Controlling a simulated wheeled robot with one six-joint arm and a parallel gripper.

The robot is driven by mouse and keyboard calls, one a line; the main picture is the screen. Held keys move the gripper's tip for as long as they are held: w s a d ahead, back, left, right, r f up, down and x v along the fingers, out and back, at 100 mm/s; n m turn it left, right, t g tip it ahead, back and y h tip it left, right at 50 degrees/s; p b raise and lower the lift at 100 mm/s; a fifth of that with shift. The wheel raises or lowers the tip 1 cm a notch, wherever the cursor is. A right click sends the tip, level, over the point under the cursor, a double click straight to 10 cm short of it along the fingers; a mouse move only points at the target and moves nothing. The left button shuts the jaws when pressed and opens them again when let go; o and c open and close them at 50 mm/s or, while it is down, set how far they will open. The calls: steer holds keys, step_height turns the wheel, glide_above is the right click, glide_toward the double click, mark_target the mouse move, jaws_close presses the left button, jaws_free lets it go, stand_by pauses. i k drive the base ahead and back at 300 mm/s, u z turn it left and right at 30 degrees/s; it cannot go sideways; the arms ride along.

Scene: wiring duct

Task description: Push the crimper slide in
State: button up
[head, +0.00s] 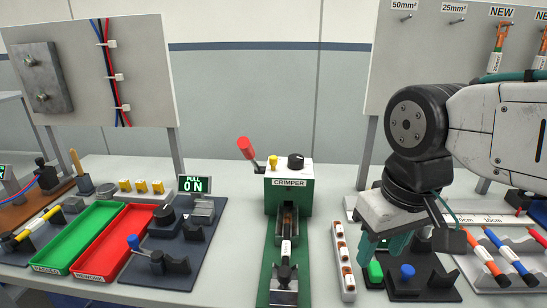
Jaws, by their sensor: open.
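The crimper (289,195) stands at the middle of the bench, a green housing with a white top and a "CRIMPER" label. A red-handled lever (246,148) leans up to the left from it. The slide (285,288) is a metal block with a dark knob, at the near end of the green rail, apart from the housing. A short cable piece with a white sleeve (286,250) lies along the rail between slide and housing. My gripper (385,248) is right of the crimper, pointing down, its teal fingers open; I see nothing held. It is not touching the slide.
A dark base with a green button (375,271) and blue knob (407,271) sits below my gripper.

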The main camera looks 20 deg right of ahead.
mark_target(284, 289)
steer(key=u, duration=0.2)
steer(key=k, duration=0.6)
steer(key=u, duration=0.65)
steer(key=k, duration=0.75)
steer(key=z, duration=0.4)
steer(key=i, duration=0.85)
steer(key=z, duration=0.55)
